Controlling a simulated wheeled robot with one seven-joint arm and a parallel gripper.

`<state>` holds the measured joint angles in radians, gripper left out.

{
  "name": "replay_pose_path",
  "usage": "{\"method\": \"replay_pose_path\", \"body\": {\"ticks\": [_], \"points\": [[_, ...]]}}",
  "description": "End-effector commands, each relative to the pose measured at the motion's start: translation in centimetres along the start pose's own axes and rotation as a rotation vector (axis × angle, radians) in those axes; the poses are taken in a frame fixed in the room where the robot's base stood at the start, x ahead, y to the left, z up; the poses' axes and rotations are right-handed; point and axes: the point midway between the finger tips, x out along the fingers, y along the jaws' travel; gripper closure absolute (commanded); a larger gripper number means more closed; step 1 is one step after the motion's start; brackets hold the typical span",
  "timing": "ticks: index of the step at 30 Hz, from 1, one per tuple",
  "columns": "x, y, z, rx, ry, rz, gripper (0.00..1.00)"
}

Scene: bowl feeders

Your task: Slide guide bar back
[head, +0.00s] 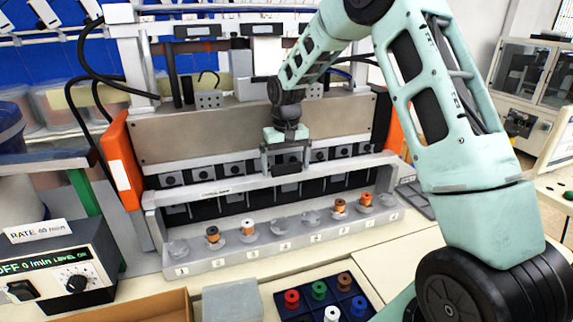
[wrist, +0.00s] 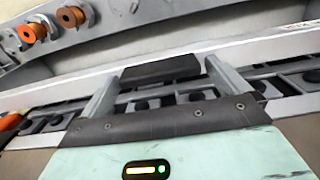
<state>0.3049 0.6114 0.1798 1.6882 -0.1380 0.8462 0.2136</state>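The guide bar (head: 220,187) looks to be the long pale bar with a small printed label, running across the front of the feeder machine. It also shows as a pale band in the wrist view (wrist: 45,95). A dark block, likely its handle (head: 287,169), sits at its middle; it is between my fingers in the wrist view (wrist: 160,70). My gripper (head: 285,160) is open, with one finger at each end of the block. A narrow gap seems to show at the right finger in the wrist view. Contact at the left finger is unclear.
A numbered grey ledge (head: 265,250) in front holds cups, several with spools. A dark tray of coloured spools (head: 320,295) lies nearer. Orange end posts (head: 122,160) flank the machine. A rate control box (head: 55,275) stands at left.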

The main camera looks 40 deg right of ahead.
Motion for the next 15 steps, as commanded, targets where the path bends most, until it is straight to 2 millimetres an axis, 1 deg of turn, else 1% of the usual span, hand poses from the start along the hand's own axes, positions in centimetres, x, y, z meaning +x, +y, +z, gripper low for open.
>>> {"method": "replay_pose_path", "body": {"ticks": [5,8,11,15], "points": [[-0.2,0.0,0.1,0.0,-0.003,0.0,0.0],[-0.9,0.0,0.0,0.0,-0.001,0.001,0.0],[-2.5,0.0,0.0,0.001,0.001,0.001,0.0],[-5.7,0.0,0.0,0.001,0.003,0.0,0.0]]}}
